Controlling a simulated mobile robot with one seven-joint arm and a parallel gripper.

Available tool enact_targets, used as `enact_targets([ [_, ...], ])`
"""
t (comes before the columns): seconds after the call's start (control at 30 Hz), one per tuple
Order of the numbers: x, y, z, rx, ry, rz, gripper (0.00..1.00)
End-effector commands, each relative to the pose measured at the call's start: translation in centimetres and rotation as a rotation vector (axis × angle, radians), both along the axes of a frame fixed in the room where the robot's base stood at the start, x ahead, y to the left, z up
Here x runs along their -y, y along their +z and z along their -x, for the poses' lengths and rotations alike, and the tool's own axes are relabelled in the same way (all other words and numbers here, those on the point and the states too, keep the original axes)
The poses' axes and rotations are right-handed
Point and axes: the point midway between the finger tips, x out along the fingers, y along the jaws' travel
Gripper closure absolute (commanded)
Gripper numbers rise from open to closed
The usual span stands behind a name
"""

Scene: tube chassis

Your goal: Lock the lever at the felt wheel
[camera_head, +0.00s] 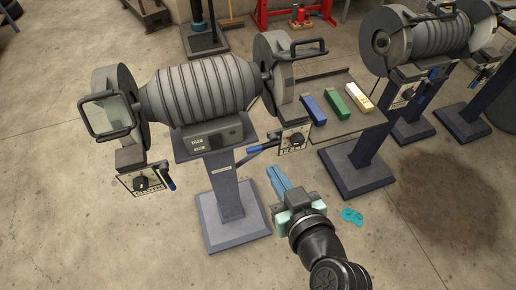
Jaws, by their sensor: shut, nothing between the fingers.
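The nearest grinder (205,88) stands on a blue-grey pedestal with a wheel housing at each end. The right housing (272,68) has a control box (293,140) below it, and a blue-handled lever (254,151) sticks out left and slightly down from there. The left housing (116,88) has a control box (141,183) and another blue-handled lever (166,177), tilted down to the right. I cannot tell which wheel is felt. My gripper (272,171) has blue fingers and is shut and empty. It appears just below the right lever in the picture, apart from both levers.
A tray (350,124) by the right housing holds blue, green and yellow-white bars. A second grinder (432,40) on its pedestal stands at the right. A teal object (351,216) lies on the floor beside my arm. The front left floor is clear.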

Motion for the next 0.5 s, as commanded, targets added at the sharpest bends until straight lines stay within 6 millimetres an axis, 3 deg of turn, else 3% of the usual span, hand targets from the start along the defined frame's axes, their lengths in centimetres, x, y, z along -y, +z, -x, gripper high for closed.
enact_targets([
  [0.27,-0.1,-0.1,-0.4,0.001,0.000,0.000,1.00],
  [0.5,-1.3,-1.4,-3.7,0.000,0.002,-0.002,1.00],
])
